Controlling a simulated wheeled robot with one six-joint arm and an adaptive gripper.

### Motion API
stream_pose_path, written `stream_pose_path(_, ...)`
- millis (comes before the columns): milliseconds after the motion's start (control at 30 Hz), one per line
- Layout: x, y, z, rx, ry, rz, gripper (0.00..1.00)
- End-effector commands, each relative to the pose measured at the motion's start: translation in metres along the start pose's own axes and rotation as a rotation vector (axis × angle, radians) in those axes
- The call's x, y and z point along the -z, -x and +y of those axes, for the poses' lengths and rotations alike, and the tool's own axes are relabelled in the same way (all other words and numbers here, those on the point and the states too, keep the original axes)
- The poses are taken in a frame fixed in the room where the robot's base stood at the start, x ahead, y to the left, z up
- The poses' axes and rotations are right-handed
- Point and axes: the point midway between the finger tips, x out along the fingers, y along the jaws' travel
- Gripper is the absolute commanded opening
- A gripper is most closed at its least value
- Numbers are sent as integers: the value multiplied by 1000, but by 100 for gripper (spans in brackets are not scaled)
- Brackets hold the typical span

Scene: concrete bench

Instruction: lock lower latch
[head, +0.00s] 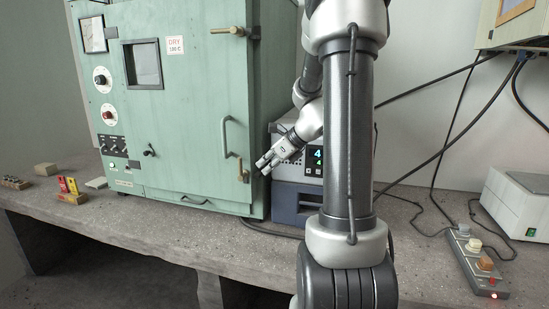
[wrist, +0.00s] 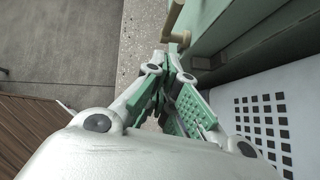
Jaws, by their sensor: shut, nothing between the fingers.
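The green drying oven (head: 185,110) stands on the bench with its door closed or nearly so. Its lower latch (head: 243,171), a small brass-coloured lever, sits low on the door's right edge and looks roughly upright. The latch also shows in the wrist view (wrist: 175,28), just beyond the fingertips. My gripper (head: 262,165) is just right of the latch, beside the oven's front corner. In the wrist view my gripper (wrist: 175,62) has its green-padded fingers together with nothing between them. Whether the fingertips touch the latch I cannot tell.
The upper latch (head: 228,31) lies roughly level. A green door handle (head: 229,137) is just above the lower latch. A grey instrument with a lit display (head: 313,158) stands close behind my gripper. A power strip (head: 476,262) and a white box (head: 518,203) are at right.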

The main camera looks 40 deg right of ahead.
Motion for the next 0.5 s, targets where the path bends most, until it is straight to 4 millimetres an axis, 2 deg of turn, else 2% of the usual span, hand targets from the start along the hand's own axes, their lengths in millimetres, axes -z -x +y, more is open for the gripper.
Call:
stream_pose_path(100, 0, -25, 1, -3, 0, 2, 0)
stream_pose_path(200, -13, -36, 1, -2, 3, -1, 0)
stream_pose_path(500, -28, -51, 0, 0, 1, -1, 0)
